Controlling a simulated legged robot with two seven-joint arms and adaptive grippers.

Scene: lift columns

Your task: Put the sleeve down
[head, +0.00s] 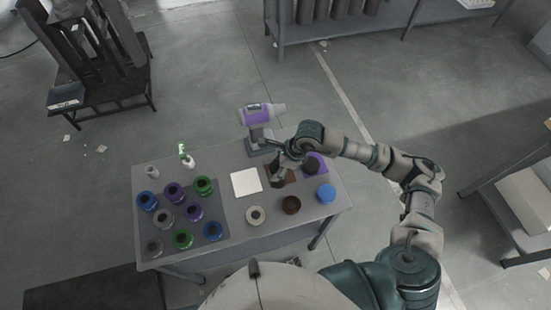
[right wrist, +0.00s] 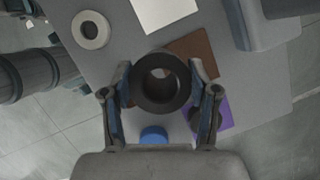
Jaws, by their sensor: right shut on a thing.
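My right gripper (head: 284,162) is over the back right half of the table in the head view. In the right wrist view its two fingers (right wrist: 160,74) are shut on a dark grey sleeve (right wrist: 160,105), a ring with an open centre. The sleeve hangs over or near the brown square (right wrist: 198,48); I cannot tell whether it touches it. In the head view the gripper partly hides the brown square. A white square (head: 246,181) lies bare to its left. A purple square (head: 322,160) to its right carries a dark round piece (head: 311,167). My left gripper is not in view.
A pale ring (head: 256,216), a brown piece (head: 291,205) and a blue piece (head: 326,193) stand along the table's front. A dark mat (head: 205,239) at left holds several coloured sleeves. A purple and grey device (head: 261,116) stands behind, and a green-white bottle (head: 186,157) at back left.

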